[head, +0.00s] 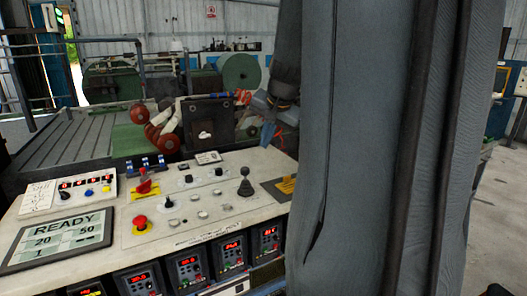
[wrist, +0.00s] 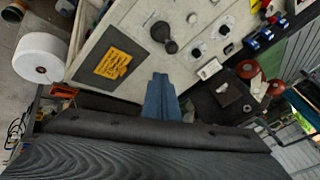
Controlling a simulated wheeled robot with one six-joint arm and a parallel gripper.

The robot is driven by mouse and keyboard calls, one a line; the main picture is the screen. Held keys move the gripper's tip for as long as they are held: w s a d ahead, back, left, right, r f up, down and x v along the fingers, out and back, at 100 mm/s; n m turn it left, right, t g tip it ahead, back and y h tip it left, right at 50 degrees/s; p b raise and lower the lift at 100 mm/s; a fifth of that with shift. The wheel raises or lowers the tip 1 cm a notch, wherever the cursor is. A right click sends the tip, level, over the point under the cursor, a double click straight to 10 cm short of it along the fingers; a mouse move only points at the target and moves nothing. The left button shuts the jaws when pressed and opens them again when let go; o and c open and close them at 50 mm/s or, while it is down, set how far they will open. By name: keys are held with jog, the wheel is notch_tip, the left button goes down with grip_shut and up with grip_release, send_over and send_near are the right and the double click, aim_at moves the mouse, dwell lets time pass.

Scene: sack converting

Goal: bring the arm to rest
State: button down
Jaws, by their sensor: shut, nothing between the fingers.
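My gripper (head: 268,133) shows in the head view beyond the right rear corner of the control panel, at the end of my arm. In the wrist view my gripper (wrist: 161,88) shows as two blue fingers closed together, with nothing between them. The fingertips point toward the panel's edge, between the yellow label plate (wrist: 113,63) and a dark box (wrist: 232,97). My arm's grey sleeve covers much of the right half of the head view and hides what lies behind it.
The control panel (head: 105,236) carries a joystick (head: 245,187), a red mushroom button (head: 141,223) and a READY display (head: 62,238). Red rollers (head: 160,130) stand behind it. A white roll (wrist: 40,58) stands at the left in the wrist view. Open floor (head: 495,215) shows at the far right.

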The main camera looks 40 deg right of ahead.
jog(key=shift+s+r, duration=0.1)
jog(key=shift+r, duration=0.25)
dwell(0.4)
jog(key=s+a+f+n+g+y, duration=0.1)
jog(key=a+f+n, duration=0.2)
jog(key=a+f, duration=0.45)
jog(key=s+a+f+n+g+y, duration=0.1)
jog(key=a+f+n, duration=0.25)
jog(key=a, duration=0.75)
jog(key=s+a+f+n+g, duration=0.2)
jog(key=s+a+f+n, duration=0.4)
jog(key=a, duration=0.6)
jog(key=s+f, duration=0.2)
jog(key=s, duration=0.1)
jog(key=shift+a+f+n+g, duration=0.3)
jog(key=shift+f+n+g, duration=0.05)
jog(key=shift+g, duration=0.05)
dwell(0.8)
